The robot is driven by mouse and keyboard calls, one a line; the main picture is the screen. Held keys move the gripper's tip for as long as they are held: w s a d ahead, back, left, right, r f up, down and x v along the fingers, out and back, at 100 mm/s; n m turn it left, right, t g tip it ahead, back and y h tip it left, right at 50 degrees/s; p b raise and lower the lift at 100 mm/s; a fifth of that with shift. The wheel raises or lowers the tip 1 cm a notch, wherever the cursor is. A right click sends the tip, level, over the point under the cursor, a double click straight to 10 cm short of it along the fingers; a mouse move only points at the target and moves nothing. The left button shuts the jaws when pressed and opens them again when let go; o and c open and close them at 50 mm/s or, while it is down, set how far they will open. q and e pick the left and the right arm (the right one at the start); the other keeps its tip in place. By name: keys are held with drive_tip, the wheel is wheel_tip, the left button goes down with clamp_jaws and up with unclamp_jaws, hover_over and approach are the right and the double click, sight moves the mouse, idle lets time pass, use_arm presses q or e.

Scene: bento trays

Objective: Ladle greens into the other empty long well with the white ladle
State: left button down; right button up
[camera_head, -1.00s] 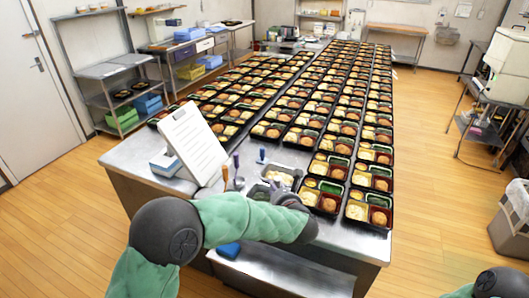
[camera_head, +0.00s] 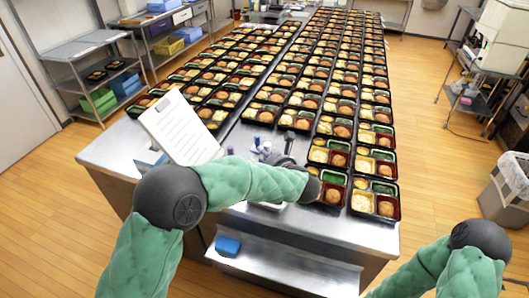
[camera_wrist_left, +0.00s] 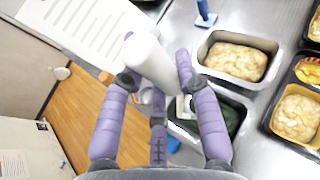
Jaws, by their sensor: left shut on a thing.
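My left gripper (camera_wrist_left: 157,70) has its purple fingers shut around a thick white handle, which I take for the white ladle (camera_wrist_left: 146,52). The ladle's bowl is not clearly seen. Below and right of the fingers is a metal pan with dark greens (camera_wrist_left: 234,118), partly hidden by a finger. In the head view my left arm reaches over the table's front, and its wrist hides the pans. The nearest bento trays (camera_head: 351,205) have long wells that look green (camera_head: 383,188); I cannot tell how full they are. My right gripper is out of view.
A pan of pale mash (camera_wrist_left: 237,60) stands beside the greens, with a blue-handled tool (camera_wrist_left: 205,14) behind it. A white sheet on a stand (camera_head: 180,128) is left of the pans. Rows of filled trays cover the table behind. The table's front edge is clear.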

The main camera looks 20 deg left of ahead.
use_arm(q)
wheel_tip(320, 180, down, 3)
drive_tip(key=shift+w+a+f+b, duration=0.1)
drive_tip(key=shift+a+f+b, duration=0.1)
drive_tip(key=shift+b, duration=0.3)
wheel_tip(320, 180, down, 6)
drive_tip(key=b, duration=0.6)
drive_tip(key=shift+d+f+b, duration=0.1)
drive_tip(key=shift+b, duration=0.3)
idle(0.4)
drive_tip(key=shift+r+p, duration=1.8)
drive_tip(key=shift+r, duration=2.75)
